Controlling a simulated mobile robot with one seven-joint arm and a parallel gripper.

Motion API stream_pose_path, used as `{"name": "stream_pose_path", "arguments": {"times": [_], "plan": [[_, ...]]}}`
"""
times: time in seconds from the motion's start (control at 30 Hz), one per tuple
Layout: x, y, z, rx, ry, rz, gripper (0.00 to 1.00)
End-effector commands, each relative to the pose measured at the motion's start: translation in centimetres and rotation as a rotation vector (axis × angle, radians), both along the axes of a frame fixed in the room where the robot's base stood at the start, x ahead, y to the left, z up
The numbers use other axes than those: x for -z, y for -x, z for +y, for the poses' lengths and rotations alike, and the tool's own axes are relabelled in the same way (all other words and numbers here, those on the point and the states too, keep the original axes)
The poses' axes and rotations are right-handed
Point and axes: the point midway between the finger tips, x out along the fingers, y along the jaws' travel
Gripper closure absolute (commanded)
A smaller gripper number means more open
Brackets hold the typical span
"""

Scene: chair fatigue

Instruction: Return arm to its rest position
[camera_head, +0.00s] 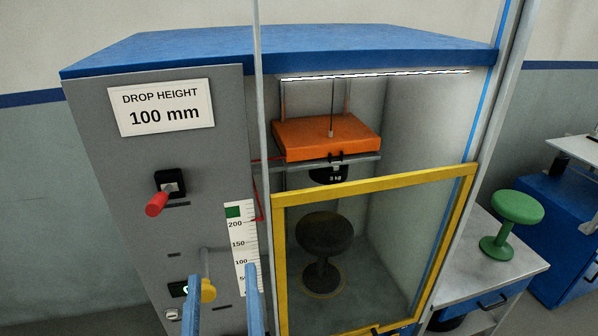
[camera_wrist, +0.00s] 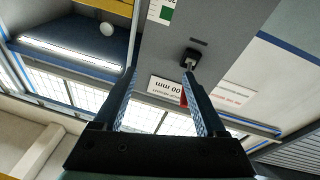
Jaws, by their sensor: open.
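My gripper (camera_head: 222,290) shows at the bottom of the head view, its two blue fingers apart with nothing between them. It is in front of the grey panel of the test machine, near a yellow knob (camera_head: 208,291). In the wrist view my gripper (camera_wrist: 162,95) is also open and empty, its fingers pointing up the picture. Beyond the fingertips are the panel, the red-handled lever (camera_wrist: 184,97) and an upside-down sign (camera_wrist: 178,88). The rest of my arm is hidden in the head view.
The red lever (camera_head: 157,203) juts from the panel. A side table (camera_head: 490,262) at right holds a green stool (camera_head: 517,208).

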Motion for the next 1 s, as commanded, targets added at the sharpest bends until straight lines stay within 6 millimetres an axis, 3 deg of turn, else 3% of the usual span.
{"name": "stream_pose_path", "arguments": {"times": [0.03, 0.23, 0.4, 0.5, 0.6, 0.7, 1.0], "plan": [[-3.5, -1.1, -0.9, 0.021, -0.029, -0.061, 0.27], [-14.9, -2.6, -4.2, 0.069, -0.124, -0.245, 0.27], [-24.2, -1.3, -6.8, 0.086, -0.182, -0.403, 0.27], [-28.6, 0.2, -8.0, 0.088, -0.203, -0.482, 0.27], [-31.7, 1.6, -8.8, 0.088, -0.215, -0.539, 0.27], [-33.5, 2.6, -9.2, 0.086, -0.220, -0.574, 0.27], [-34.2, 3.0, -9.4, 0.084, -0.223, -0.590, 0.27]]}}
